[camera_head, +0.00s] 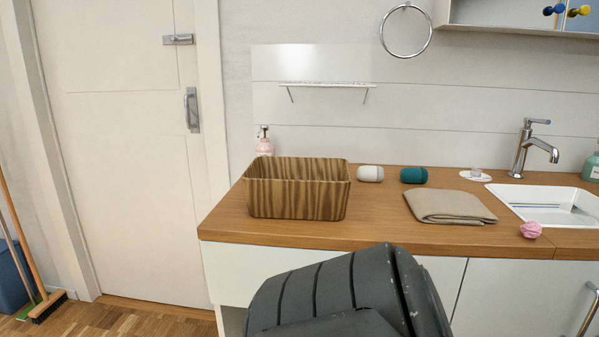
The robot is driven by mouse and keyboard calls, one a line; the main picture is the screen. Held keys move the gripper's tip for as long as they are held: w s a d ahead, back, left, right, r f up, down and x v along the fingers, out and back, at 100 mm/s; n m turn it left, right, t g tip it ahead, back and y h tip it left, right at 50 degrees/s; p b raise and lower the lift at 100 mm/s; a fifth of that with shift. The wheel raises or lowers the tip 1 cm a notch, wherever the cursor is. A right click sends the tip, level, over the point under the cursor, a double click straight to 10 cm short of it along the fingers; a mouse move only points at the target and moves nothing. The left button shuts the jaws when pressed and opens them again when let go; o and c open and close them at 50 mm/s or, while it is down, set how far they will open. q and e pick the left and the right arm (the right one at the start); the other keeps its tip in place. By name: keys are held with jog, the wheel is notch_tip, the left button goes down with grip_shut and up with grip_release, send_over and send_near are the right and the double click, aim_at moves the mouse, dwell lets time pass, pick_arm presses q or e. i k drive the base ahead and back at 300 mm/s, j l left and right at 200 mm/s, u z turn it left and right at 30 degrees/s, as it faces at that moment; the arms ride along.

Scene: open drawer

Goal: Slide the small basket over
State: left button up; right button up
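The small basket (296,198) is a rectangular, open-topped box with brown wood-grain stripes. It stands upright on the left end of the wooden counter (375,235), near the counter's left edge. Its inside looks empty as far as I can see, though the near wall hides part of its floor. Neither of my grippers can be made out in the head view, and nothing is touching the basket.
A pink pump bottle (264,147) stands behind the basket. White (370,173) and teal (414,175) rolls, a folded beige cloth (449,206), a pink puff (531,229) and a sink (550,203) lie rightward. A dark ribbed shape (310,290) fills the lower foreground.

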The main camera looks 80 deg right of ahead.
aim_at(291, 188)
jog(key=k+z, duration=0.15)
jog(key=k, duration=0.3)
jog(key=k+l+z, duration=0.2)
jog(key=k, duration=0.3)
jog(key=z, duration=2.05)
